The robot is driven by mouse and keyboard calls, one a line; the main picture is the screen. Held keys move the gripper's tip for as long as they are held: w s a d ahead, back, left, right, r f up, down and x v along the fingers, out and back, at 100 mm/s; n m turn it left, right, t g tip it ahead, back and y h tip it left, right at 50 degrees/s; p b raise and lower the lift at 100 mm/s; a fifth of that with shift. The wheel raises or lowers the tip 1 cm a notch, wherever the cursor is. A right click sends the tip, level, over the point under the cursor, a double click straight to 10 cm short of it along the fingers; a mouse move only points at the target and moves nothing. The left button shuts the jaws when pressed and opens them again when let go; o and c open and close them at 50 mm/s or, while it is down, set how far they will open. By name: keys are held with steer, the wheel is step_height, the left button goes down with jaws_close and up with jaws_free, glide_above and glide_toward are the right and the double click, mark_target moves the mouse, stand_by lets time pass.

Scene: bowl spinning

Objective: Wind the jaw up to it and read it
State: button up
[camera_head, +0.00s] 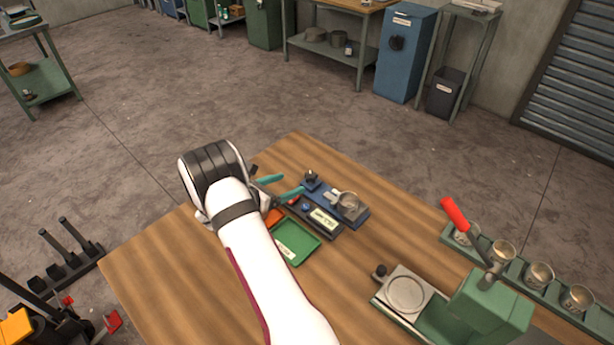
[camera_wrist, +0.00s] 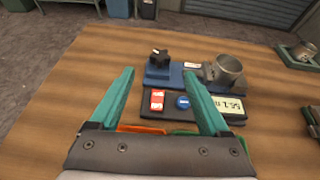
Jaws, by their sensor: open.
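A blue gauge base (camera_head: 360,217) lies on the wooden table. It carries a black knob (camera_wrist: 158,57) at its left end and a metal cup (camera_wrist: 226,71) at its right end, beside pale metal jaw parts (camera_wrist: 192,66). In front is a dark readout unit (camera_wrist: 215,116) with a red switch (camera_wrist: 157,100), a blue round button (camera_wrist: 183,102) and a lit display (camera_wrist: 229,107); its digits are too small to read surely. My gripper (camera_head: 292,185) is open and empty, its teal fingers pointing at the gauge. In the wrist view the knob shows between and beyond the fingertips.
A green tray (camera_head: 296,242) and an orange tray (camera_head: 273,217) lie on the near side of the readout. A green press (camera_head: 489,303) with a red-handled lever stands at the lower right. A rack (camera_head: 560,298) of several metal cups is at the right edge. The table's far corner is bare.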

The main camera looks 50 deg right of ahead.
mark_target(311, 175)
steer(key=x, duration=0.9)
steer(key=shift+d, duration=0.1)
jaws_close()
steer(key=m+g, duration=0.2)
steer(key=shift+w+m+g, duration=0.3)
steer(key=shift+g, duration=0.1)
steer(key=shift+m+g+y, duration=0.4)
steer(key=shift+m+g, duration=0.6)
steer(key=shift+g, duration=0.2)
